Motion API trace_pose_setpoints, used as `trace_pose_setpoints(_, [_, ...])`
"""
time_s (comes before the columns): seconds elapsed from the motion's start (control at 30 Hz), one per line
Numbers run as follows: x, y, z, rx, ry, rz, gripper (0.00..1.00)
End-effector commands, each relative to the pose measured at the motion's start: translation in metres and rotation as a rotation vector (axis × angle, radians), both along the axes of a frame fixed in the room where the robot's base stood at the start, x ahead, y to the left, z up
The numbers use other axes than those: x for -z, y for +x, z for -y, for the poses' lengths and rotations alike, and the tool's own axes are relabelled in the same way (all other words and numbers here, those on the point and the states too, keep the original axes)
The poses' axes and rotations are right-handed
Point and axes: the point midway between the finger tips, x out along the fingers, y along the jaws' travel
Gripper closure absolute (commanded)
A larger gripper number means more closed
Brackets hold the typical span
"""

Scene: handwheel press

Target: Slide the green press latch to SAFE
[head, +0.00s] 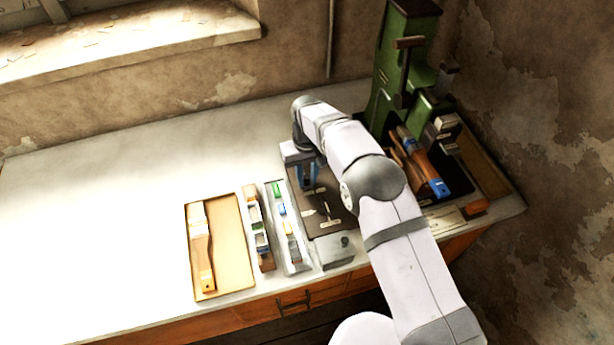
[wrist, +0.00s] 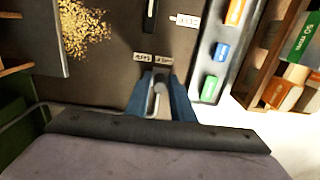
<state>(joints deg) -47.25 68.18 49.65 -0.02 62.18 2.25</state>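The green press (head: 407,60) stands at the back right of the bench. I cannot make out a latch or its SAFE mark for certain. My gripper (head: 308,180) points down over a dark plate (head: 335,222) left of the press. In the wrist view its two blue fingers (wrist: 160,76) stand a little apart. A pale bent metal piece (wrist: 154,98) shows between them; I cannot tell whether they grip it.
A rail with coloured blocks (head: 281,210), a wooden rack (head: 257,235) and a tan tray with a brush (head: 234,265) lie left of the plate. Wood-handled tools (head: 415,158) lie before the press. Sawdust (wrist: 82,28) lies on the plate. The bench's left is clear.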

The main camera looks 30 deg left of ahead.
Motion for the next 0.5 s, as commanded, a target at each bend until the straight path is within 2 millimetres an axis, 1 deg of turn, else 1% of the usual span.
trace_pose_setpoints(0.27, [-0.0001, 0.0013, 0.0011, 0.001, 0.001, -0.001, 0.92])
trace_pose_setpoints(0.5, [-0.0002, 0.0069, 0.0067, 0.001, 0.0, 0.0, 0.92])
